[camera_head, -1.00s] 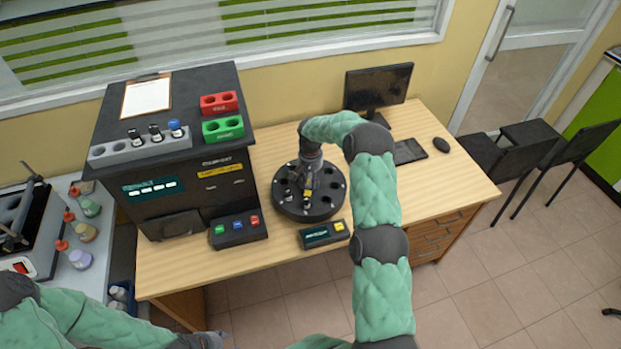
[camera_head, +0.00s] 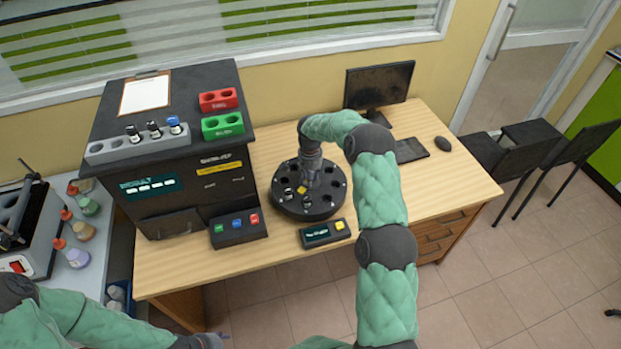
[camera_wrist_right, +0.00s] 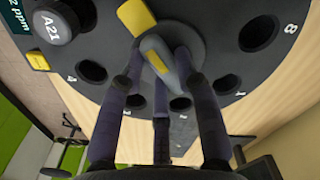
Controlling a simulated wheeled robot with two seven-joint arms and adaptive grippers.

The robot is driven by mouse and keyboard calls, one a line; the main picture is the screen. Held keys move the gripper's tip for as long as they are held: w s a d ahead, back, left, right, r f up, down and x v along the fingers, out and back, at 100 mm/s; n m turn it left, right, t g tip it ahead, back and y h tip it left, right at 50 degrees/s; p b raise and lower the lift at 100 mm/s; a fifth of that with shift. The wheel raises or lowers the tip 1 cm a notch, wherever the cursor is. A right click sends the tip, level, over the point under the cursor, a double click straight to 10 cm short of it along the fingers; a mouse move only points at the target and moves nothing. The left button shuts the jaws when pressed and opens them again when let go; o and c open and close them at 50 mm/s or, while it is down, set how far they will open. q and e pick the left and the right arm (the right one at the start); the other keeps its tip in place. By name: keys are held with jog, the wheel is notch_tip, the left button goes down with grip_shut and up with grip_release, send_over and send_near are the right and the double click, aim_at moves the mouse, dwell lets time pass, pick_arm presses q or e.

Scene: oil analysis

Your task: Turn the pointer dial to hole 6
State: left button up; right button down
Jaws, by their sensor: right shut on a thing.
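The round black dial base (camera_head: 285,207) with its ring of holes stands on the wooden desk. My right gripper (camera_head: 308,180) points down over its middle and is shut on the grey pointer dial (camera_wrist_right: 157,52). The pointer's yellow tip (camera_wrist_right: 136,17) shows in the right wrist view, aimed away from the holes marked 4 (camera_wrist_right: 92,70) and 8 (camera_wrist_right: 258,32), toward the top.
A small display box (camera_head: 325,233) with a yellow button stands in front of the dial base. A black analyser (camera_head: 170,190) and its button box (camera_head: 237,228) stand to the left. A monitor (camera_head: 378,85) and keyboard (camera_head: 408,150) are behind right.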

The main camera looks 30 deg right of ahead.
jog(key=shift+a+m+b, duration=0.1)
jog(key=shift+m+b, duration=0.2)
jog(key=shift+m, duration=1.3)
jog(key=c, duration=0.9)
grip_release()
notch_tip(320, 180, up, 12)
jog(key=shift+f, duration=0.1)
